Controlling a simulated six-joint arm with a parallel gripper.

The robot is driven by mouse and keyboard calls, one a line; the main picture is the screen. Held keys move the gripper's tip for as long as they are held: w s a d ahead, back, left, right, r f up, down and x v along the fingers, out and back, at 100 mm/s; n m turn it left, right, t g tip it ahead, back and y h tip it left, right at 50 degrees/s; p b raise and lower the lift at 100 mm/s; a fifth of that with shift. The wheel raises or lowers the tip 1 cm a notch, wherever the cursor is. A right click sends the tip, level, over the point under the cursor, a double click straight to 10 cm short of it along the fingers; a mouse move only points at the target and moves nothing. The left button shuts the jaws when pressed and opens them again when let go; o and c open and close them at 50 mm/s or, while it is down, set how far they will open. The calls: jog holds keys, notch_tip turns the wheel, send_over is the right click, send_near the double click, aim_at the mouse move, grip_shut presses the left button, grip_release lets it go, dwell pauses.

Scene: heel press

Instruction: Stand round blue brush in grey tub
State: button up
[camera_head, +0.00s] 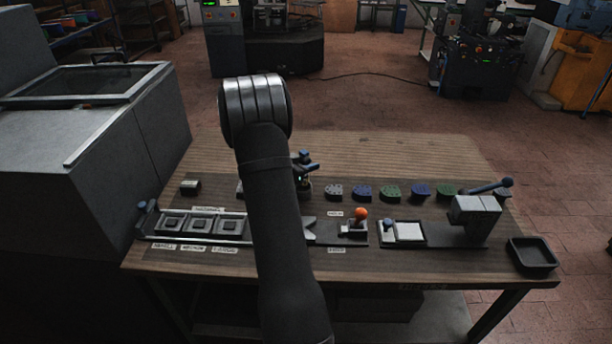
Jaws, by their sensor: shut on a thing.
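My own dark arm with its ribbed silver joint (255,108) stands in front of the bench's middle. My gripper does not show; the arm hides that area, so I cannot see what it holds. No round blue brush can be made out. No tub that is clearly grey shows. A small dark open tray (533,268) sits at the bench's front right corner and looks empty.
The wooden bench (400,150) carries a fixture with square pads (200,225), an orange-knobbed lever (361,213), a white-plated fixture (409,232) and a grey press with a dark handle (475,215). A blue-knobbed device (303,162) is partly behind my arm. The bench's back is bare.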

jog(key=shift+w+a+f, duration=0.15)
jog(key=shift+a+f, duration=0.2)
jog(key=shift+f, duration=1.85)
jog(key=shift+f, duration=0.1)
jog(key=o, duration=1)
jog(key=shift+a+r, duration=0.1)
jog(key=shift+r, duration=0.1)
jog(key=v, duration=1.1)
jog(key=shift+s+a, duration=0.15)
jog(key=shift+s, duration=0.15)
jog(key=shift+r, duration=0.15)
